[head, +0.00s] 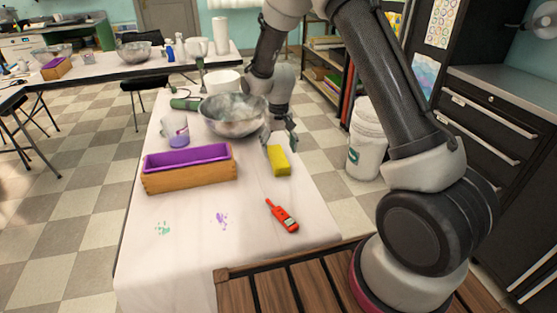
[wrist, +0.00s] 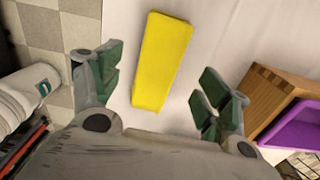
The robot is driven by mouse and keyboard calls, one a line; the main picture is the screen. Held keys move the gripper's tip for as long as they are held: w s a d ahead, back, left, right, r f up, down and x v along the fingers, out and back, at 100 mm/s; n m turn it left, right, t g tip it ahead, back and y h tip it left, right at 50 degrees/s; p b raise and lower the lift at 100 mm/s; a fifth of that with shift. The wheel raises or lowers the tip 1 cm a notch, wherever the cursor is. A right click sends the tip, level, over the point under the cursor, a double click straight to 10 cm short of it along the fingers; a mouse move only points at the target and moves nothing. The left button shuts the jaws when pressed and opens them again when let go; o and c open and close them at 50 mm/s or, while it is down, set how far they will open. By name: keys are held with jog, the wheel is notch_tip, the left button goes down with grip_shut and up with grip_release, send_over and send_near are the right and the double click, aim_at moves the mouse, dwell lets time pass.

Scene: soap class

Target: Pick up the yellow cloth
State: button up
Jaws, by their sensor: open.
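The yellow cloth (head: 278,160) looks like a folded yellow block lying on the white-covered table (head: 180,262), near its right edge. In the wrist view the yellow cloth (wrist: 162,62) lies ahead of my gripper and between the lines of its fingers. My gripper (head: 279,143) is at the far end of the cloth, above the table. Its green-padded fingers (wrist: 160,88) are spread apart with nothing held. I cannot tell whether a finger touches the cloth.
A wooden mold with a purple liner (head: 188,171) stands left of the cloth. A steel bowl (head: 234,115) and a measuring cup (head: 177,133) are behind. A red thermometer (head: 283,216) lies in front. A white bucket (head: 366,140) stands on the floor at right.

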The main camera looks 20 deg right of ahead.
aim_at(279, 157)
notch_tip(279, 157, down, 6)
jog(key=shift+w+d+r, duration=0.1)
jog(key=shift+w+r, duration=0.05)
jog(key=shift+c, duration=0.2)
jog(key=c, duration=1)
